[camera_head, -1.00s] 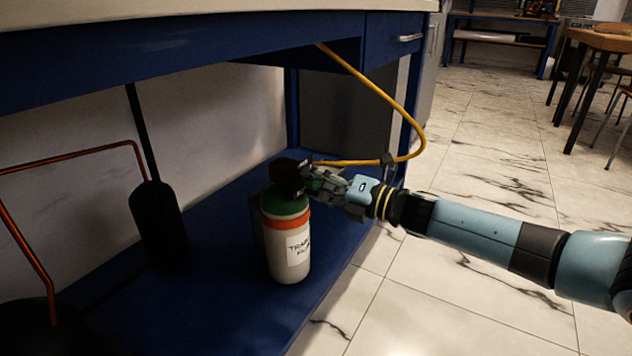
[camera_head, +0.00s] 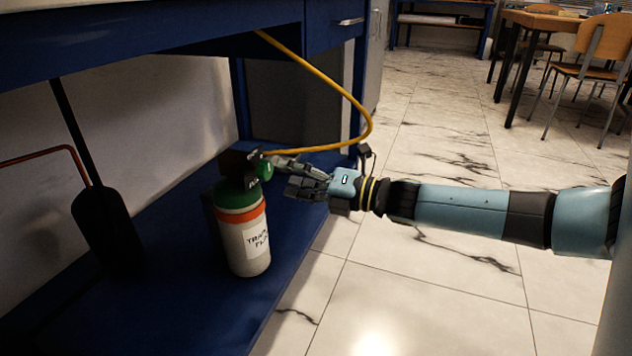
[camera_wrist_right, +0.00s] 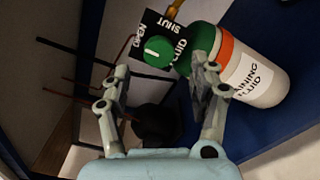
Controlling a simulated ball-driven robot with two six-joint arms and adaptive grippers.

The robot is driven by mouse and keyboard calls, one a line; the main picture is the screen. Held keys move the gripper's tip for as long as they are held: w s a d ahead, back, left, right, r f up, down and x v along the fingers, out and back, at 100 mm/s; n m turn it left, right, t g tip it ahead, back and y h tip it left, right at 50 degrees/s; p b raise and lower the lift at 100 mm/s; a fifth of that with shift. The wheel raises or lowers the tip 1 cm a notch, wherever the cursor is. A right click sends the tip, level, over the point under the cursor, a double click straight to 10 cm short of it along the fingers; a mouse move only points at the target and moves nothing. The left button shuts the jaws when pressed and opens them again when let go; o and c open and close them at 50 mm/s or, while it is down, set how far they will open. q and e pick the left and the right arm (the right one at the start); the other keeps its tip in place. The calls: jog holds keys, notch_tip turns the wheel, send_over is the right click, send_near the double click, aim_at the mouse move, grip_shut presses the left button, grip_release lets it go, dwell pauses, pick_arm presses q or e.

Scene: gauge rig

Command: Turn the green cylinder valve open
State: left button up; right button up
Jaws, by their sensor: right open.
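The cylinder (camera_head: 243,240) stands upright on the blue shelf, white with a green shoulder and an orange band. Its green valve knob (camera_head: 265,171) sits at the top, on a black plate. In the right wrist view the knob (camera_wrist_right: 158,50) has a white line on its left half, the side where OPEN is printed; SHUT is printed above it. My right gripper (camera_head: 283,177) is open and empty, just right of the knob. In the right wrist view its fingers (camera_wrist_right: 162,75) are spread, with the knob beyond and between them, apparently not touching. My left gripper is out of view.
A yellow hose (camera_head: 345,95) runs from the cylinder's top up to the bench. A dark cylinder (camera_head: 108,230) with a copper pipe (camera_head: 45,155) stands left on the blue shelf (camera_head: 170,310). The blue bench (camera_head: 150,25) overhangs. Tiled floor (camera_head: 440,300) is clear at right.

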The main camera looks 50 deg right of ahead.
jog(key=v, duration=0.6)
jog(key=shift+s, duration=0.15)
